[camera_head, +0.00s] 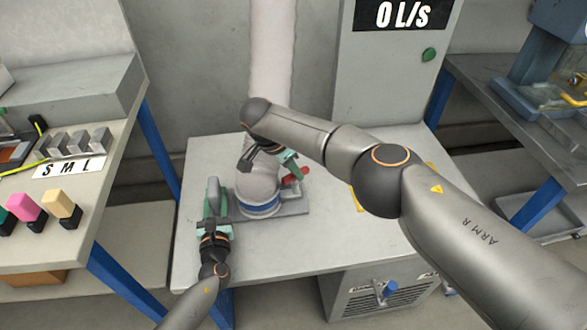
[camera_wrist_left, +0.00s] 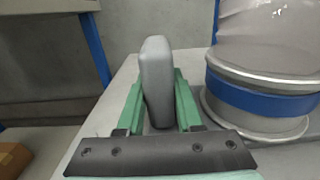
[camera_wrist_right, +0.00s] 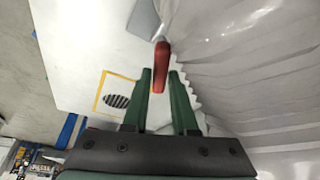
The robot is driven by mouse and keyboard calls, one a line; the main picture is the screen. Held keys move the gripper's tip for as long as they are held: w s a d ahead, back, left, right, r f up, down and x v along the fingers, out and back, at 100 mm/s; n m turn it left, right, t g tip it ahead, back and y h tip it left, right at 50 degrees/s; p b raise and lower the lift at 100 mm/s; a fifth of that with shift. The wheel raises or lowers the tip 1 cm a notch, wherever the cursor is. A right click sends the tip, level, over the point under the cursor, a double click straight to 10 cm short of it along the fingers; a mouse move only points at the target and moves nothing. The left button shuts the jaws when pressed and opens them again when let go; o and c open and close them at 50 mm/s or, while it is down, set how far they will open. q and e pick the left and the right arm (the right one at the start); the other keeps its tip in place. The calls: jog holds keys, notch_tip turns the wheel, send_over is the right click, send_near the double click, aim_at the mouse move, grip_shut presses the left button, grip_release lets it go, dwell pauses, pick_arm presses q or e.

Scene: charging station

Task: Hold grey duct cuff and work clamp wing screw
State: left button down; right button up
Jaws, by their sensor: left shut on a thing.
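The grey duct cuff (camera_head: 258,190) sits over a blue band (camera_head: 262,208) on a flat grey base. It also shows at the right of the left wrist view (camera_wrist_left: 270,70). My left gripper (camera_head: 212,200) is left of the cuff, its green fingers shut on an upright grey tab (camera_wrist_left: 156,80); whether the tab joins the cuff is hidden. The red wing screw (camera_head: 295,175) stands at the cuff's right side. My right gripper (camera_head: 290,162) is above it. In the right wrist view the red screw (camera_wrist_right: 162,65) lies between the open fingers' tips, and contact cannot be told.
A pale duct (camera_head: 270,50) rises behind the table (camera_head: 275,250). A cabinet with a "0 L/s" display (camera_head: 400,16) and green button stands behind. A left bench (camera_head: 60,180) holds coloured blocks; a right bench (camera_head: 520,120) holds a blue machine. The front table top is clear.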

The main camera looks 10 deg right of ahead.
jog(key=o, duration=0.4)
jog(key=shift+a, duration=0.1)
jog(key=v, duration=1.2)
pick_arm(q)
jog(key=shift+c, duration=2.4)
grip_release()
jog(key=s, duration=1.2)
jog(key=shift+d, duration=0.3)
jog(key=shift+s, duration=0.1)
pick_arm(e)
jog(key=shift+s, duration=0.1)
